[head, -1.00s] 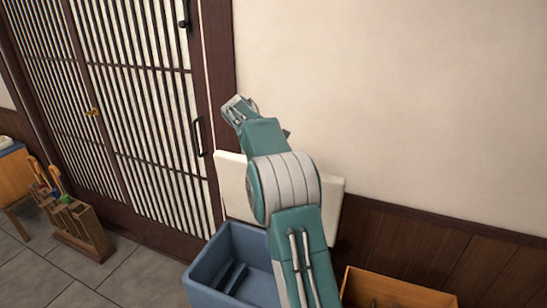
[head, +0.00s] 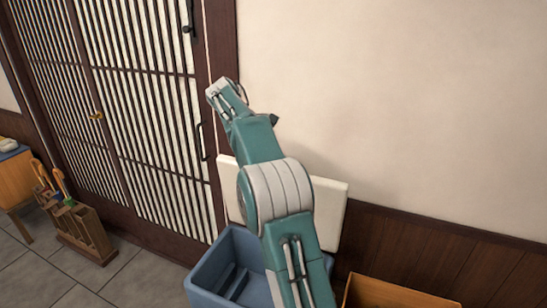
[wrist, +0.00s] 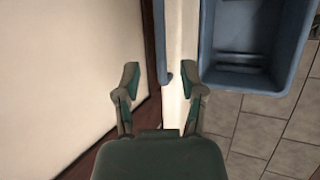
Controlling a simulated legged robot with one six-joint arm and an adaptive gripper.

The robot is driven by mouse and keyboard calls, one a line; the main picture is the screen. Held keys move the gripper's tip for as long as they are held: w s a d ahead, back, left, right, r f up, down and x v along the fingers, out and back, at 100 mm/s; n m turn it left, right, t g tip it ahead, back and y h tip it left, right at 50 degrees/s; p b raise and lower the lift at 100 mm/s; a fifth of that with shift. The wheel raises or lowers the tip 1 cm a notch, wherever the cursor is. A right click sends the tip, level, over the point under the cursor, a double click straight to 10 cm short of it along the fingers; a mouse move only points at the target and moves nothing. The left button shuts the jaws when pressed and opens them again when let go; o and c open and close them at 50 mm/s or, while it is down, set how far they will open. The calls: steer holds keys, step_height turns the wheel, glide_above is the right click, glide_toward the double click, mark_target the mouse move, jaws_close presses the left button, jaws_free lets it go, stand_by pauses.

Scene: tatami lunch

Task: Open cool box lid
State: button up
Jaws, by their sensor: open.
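The blue cool box (head: 205,285) stands open on the floor below my arm, its inside partly in view. Its white lid (head: 328,205) stands raised at the back of the box, near the wall, partly hidden behind my arm. In the wrist view the box (wrist: 207,50) is at the upper right, and the lid (wrist: 180,35) shows as a pale narrow strip with a blue bar (wrist: 162,45) along it. My gripper (wrist: 161,80) is open, its fingers apart, with nothing seen held.
A slatted sliding door (head: 150,130) is at the left, and a bare wall (head: 400,110) at the right. A wooden crate (head: 385,290) stands right of the box. A wooden rack (head: 88,235) stands at the left. Tiled floor (head: 110,280) between rack and box is clear.

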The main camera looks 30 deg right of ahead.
steer(key=v, duration=0.4)
stand_by(0.4)
steer(key=s+a+r+m+t+y, duration=0.1)
steer(key=s+a+r+t+y, duration=0.1)
steer(key=s+a, duration=0.55)
steer(key=s+a+r+m+t+y, duration=0.15)
steer(key=s+a, duration=0.25)
steer(key=s, duration=0.6)
steer(key=s+a+f+m+t+y, duration=0.1)
steer(key=s+a+f, duration=0.3)
steer(key=s, duration=0.5)
steer(key=s+a+f+m+t+y, duration=0.2)
steer(key=s+a+f, duration=0.2)
steer(key=s, duration=0.6)
step_height(320, 180, down, 3)
steer(key=shift+a+r+m, duration=0.15)
steer(key=shift+m, duration=0.2)
steer(key=shift+s, duration=0.15)
